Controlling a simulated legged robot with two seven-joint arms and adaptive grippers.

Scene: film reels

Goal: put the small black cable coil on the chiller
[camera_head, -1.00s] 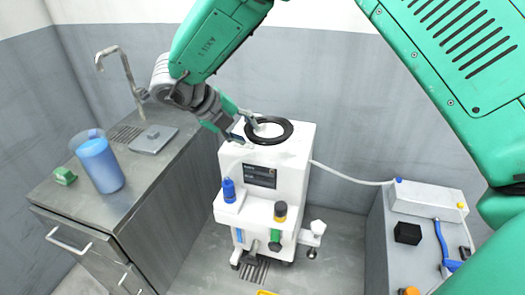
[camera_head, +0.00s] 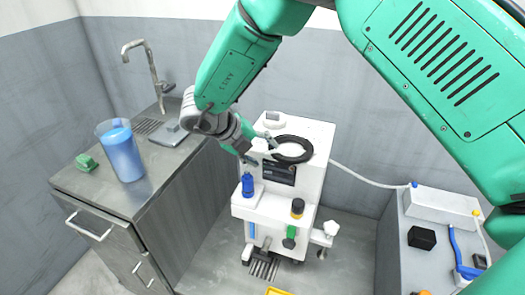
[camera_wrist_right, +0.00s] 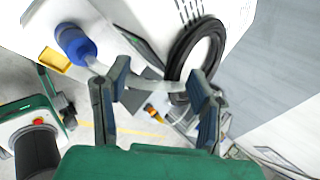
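The small black cable coil (camera_head: 293,149) is at the front part of the white chiller's top (camera_head: 312,132), beside a pale cap (camera_head: 272,119). It overlaps the front top edge in the head view; whether it lies flat there is unclear. My right gripper (camera_head: 262,150) is at the coil's left side. In the right wrist view the gripper's fingers (camera_wrist_right: 158,78) stand well apart. The coil (camera_wrist_right: 186,52) shows as a ring just beyond the right finger, close to or touching it; I cannot tell which. My left gripper is not in view.
A sink counter (camera_head: 95,190) on the left holds a blue-filled jug (camera_head: 121,152) and a green block (camera_head: 87,162). On the right a grey bench carries a white box (camera_head: 440,203), a black cube (camera_head: 422,238) and a blue-handled tool (camera_head: 462,258). A hose (camera_head: 370,179) runs behind.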

